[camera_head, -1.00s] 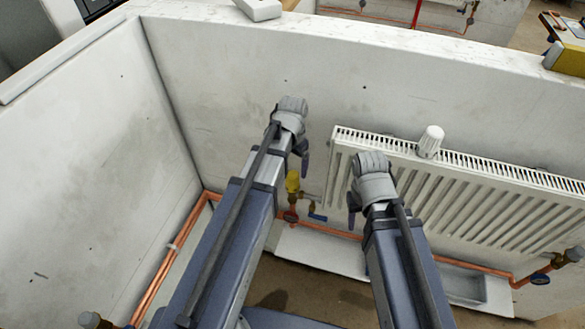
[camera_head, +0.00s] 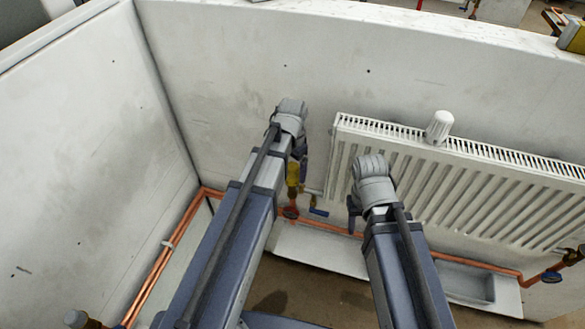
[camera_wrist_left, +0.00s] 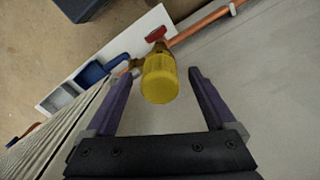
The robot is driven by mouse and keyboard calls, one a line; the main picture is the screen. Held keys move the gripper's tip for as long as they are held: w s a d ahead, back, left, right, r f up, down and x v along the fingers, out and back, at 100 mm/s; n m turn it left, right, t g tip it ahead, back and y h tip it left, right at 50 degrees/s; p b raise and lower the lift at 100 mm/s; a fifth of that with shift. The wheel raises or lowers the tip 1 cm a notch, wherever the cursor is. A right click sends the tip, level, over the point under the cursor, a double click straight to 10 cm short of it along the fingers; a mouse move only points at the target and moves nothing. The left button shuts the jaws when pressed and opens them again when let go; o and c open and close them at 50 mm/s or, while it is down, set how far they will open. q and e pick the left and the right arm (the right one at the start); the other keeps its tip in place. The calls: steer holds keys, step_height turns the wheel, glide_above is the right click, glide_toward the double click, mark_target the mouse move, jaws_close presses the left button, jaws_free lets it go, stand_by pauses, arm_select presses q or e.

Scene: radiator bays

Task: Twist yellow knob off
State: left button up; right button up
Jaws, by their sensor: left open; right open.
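The yellow knob (camera_head: 293,172) is on a valve at the left end of the radiator, low by the wall. In the left wrist view the yellow knob (camera_wrist_left: 159,80) lies between the two fingers, with gaps on both sides. My left gripper (camera_head: 299,152) is open and empty, just above the knob in the head view, and partly hides it. I cannot tell whether the fingertips reach down past the knob's top. My right gripper (camera_head: 354,212) is open and empty, in front of the radiator's left part.
A white radiator (camera_head: 450,185) with a white cap (camera_head: 439,127) on top hangs on the back wall. Copper pipe (camera_head: 155,270) runs low along the walls. A white tray (camera_head: 320,250) lies below the radiator. A blue lever (camera_head: 318,212) sits beside the valve.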

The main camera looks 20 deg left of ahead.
mark_target(293, 175)
arm_select(q)
steer(key=shift+f+b, duration=0.85)
steer(key=shift+f, duration=0.55)
arm_select(e)
step_height(293, 175, down, 3)
steer(key=shift+r, duration=0.2)
arm_select(q)
steer(key=shift+r, duration=0.1)
jaws_close()
arm_select(e)
steer(key=shift+f, duration=0.15)
arm_select(q)
steer(key=shift+s+f, duration=0.1)
steer(key=shift+f, duration=0.1)
steer(key=n, duration=0.5)
steer(key=shift+n, duration=0.4)
